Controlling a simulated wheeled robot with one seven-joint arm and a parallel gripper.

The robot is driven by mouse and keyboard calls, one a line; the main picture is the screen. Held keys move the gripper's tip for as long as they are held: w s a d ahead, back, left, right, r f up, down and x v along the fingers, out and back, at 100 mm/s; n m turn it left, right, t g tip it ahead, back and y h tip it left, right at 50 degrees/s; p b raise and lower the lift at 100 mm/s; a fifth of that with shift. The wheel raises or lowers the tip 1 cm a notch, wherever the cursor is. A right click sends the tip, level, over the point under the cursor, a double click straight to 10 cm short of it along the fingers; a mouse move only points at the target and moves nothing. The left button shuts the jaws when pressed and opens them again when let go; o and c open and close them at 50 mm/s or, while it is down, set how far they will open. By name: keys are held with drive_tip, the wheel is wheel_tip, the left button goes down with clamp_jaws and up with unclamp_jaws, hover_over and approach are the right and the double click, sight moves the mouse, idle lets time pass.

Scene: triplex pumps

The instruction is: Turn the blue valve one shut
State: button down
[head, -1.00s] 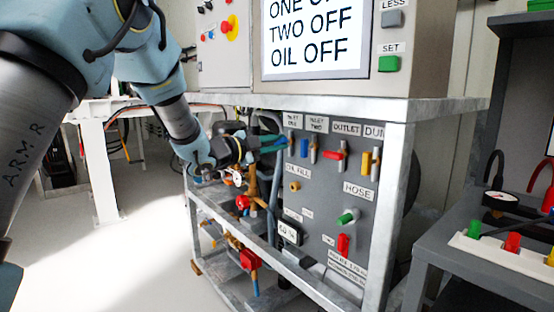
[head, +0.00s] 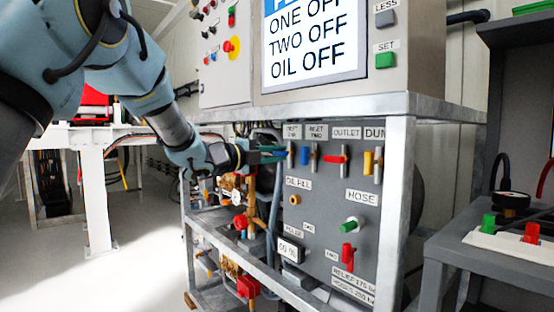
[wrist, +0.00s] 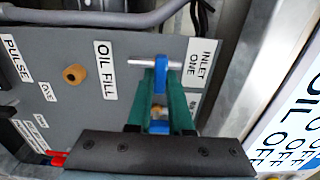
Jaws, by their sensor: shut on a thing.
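The blue valve one handle (wrist: 160,78) sits beside the INLET ONE label in the wrist view. It lies between the green fingers of my gripper (wrist: 162,90), which are shut on it. The handle stands across its silver pipe (wrist: 140,63), about at right angles. In the head view my gripper (head: 276,155) reaches the panel from the left, below the INLET ONE label (head: 292,131). There the fingers cover most of the handle, and the short vertical pipe (head: 290,155) shows beside them.
The metal bench edge (head: 340,107) is just above. The OIL FILL knob (head: 295,199) is below.

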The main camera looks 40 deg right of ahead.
idle(0.3)
drive_tip(key=c, duration=0.8)
unclamp_jaws()
drive_tip(key=shift+a, duration=0.1)
drive_tip(key=a, duration=1)
drive_tip(key=shift+w+a, duration=0.3)
